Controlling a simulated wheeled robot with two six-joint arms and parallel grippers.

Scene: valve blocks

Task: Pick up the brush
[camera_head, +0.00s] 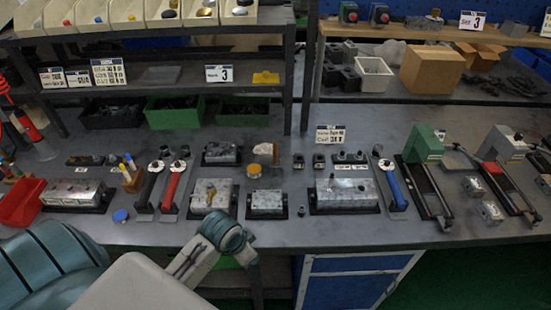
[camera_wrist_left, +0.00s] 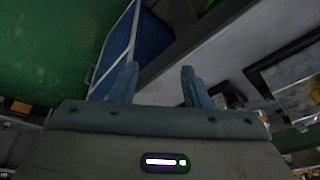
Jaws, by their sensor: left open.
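A small pale item with a brown upright part (camera_head: 264,149), which may be the brush, sits on the workbench (camera_head: 300,222) behind the middle metal blocks. It is too small to be sure. My left arm comes in from the lower left in the head view, its wrist at the bench's front edge, in front of and well apart from that item. In the left wrist view my left gripper (camera_wrist_left: 158,82) is open, with nothing between its two blue-grey fingers. No brush shows in that view. My right gripper is not in view.
Metal valve blocks (camera_head: 345,193) stand along the bench. A red-handled tool (camera_head: 172,187), a blue-handled tool (camera_head: 392,186) and a wooden holder with coloured sticks (camera_head: 132,180) stand among them. Green bins (camera_head: 174,111) and a shelf lie behind.

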